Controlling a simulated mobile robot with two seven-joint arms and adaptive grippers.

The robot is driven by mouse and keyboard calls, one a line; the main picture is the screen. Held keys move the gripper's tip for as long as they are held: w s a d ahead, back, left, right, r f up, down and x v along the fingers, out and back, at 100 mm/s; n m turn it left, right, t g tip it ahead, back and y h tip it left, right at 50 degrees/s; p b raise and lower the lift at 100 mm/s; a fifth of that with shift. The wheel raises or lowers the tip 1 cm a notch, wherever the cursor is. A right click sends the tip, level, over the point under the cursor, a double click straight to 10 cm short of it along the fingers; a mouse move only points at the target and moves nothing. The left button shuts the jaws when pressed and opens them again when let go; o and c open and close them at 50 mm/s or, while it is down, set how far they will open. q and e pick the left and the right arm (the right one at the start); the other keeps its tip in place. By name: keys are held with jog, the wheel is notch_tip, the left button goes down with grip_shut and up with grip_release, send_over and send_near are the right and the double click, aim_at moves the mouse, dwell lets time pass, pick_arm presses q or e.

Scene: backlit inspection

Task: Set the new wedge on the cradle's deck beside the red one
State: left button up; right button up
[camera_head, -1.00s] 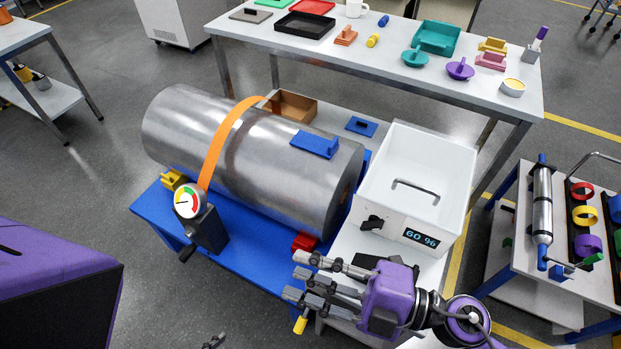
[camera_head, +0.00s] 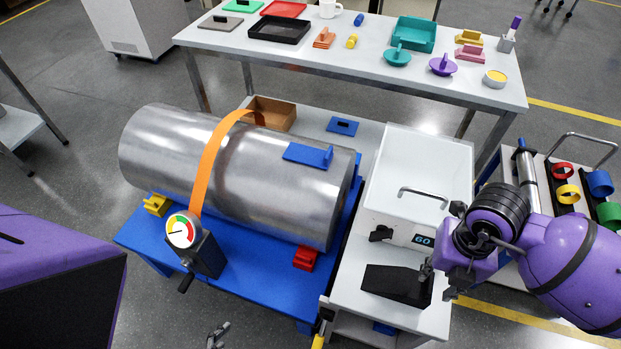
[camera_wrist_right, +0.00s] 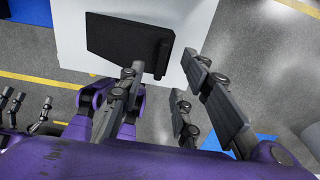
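The red wedge (camera_head: 305,257) sits on the blue cradle's deck (camera_head: 262,280), at the front right under the steel cylinder (camera_head: 250,190). A dark, wedge-like block (camera_head: 398,284) lies on the white side stand, right of the cradle; it also shows in the right wrist view (camera_wrist_right: 120,38), with a raised bar at one end. I cannot tell whether it is the new wedge. My right gripper (camera_wrist_right: 167,68) is open and empty, its fingers apart just short of the block. In the head view the arm mostly hides it. My left gripper (camera_head: 217,336) shows only fingertips at the bottom edge, seemingly spread and empty.
A yellow wedge (camera_head: 157,204) sits at the cradle's left.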

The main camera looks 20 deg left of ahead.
aim_at(431, 282)
jog(key=f, duration=0.5)
jog(key=shift+w+f, duration=0.1)
jog(key=shift+w, duration=0.1)
jog(key=shift+c, duration=0.5)
grip_shut()
